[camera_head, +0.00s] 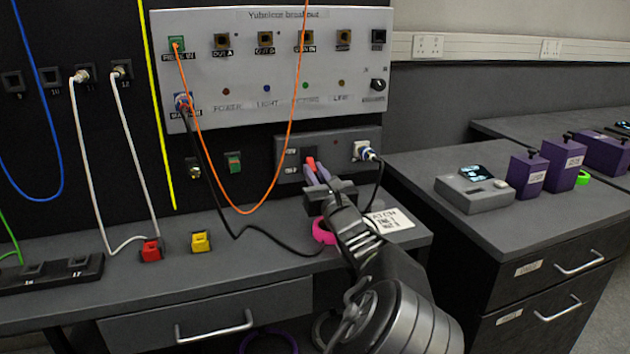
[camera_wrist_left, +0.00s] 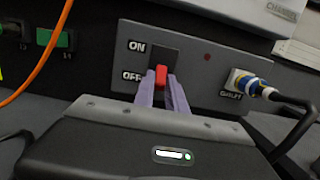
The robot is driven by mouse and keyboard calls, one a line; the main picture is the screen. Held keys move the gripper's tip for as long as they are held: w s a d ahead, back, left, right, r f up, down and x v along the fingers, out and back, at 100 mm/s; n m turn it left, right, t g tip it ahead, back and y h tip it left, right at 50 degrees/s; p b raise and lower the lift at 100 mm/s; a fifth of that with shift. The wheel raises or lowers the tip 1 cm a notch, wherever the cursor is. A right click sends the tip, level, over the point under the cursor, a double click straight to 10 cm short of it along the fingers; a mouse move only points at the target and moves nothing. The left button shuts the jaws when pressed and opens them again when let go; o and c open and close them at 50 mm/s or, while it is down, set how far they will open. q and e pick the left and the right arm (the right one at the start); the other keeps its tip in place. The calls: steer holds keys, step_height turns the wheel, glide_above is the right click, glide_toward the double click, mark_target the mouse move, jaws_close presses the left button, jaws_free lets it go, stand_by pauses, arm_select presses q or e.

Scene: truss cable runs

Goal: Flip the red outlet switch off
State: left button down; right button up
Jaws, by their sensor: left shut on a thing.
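The red outlet switch (camera_wrist_left: 161,76) shows in the left wrist view as a red lever in a dark slot of a grey outlet box (camera_wrist_left: 204,77), beside the ON and OFF labels. The lever is at the lower part of the slot, near the height of the OFF label. My left gripper (camera_wrist_left: 163,88) is shut on the lever, with purple fingers on both sides of it. In the head view the left gripper (camera_head: 316,172) reaches up to the box (camera_head: 341,143), and the red lever (camera_head: 311,163) shows between its fingertips. My right gripper is not in view.
A blue-and-white plug (camera_head: 362,151) with a black cable sits at the box's right. An orange cable (camera_head: 249,211) and a black cable (camera_head: 237,237) hang left of my gripper. A pink ring (camera_head: 322,233) and a white label card (camera_head: 391,222) lie on the desk below.

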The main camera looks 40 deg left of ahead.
arm_select(q)
steer(key=c, duration=1.4)
jaws_free()
steer(key=shift+o, duration=0.2)
steer(key=shift+d, duration=0.1)
steer(key=p+v, duration=0.1)
steer(key=v, duration=0.6)
steer(key=shift+s+d+f, duration=0.1)
steer(key=shift+s+d, duration=0.1)
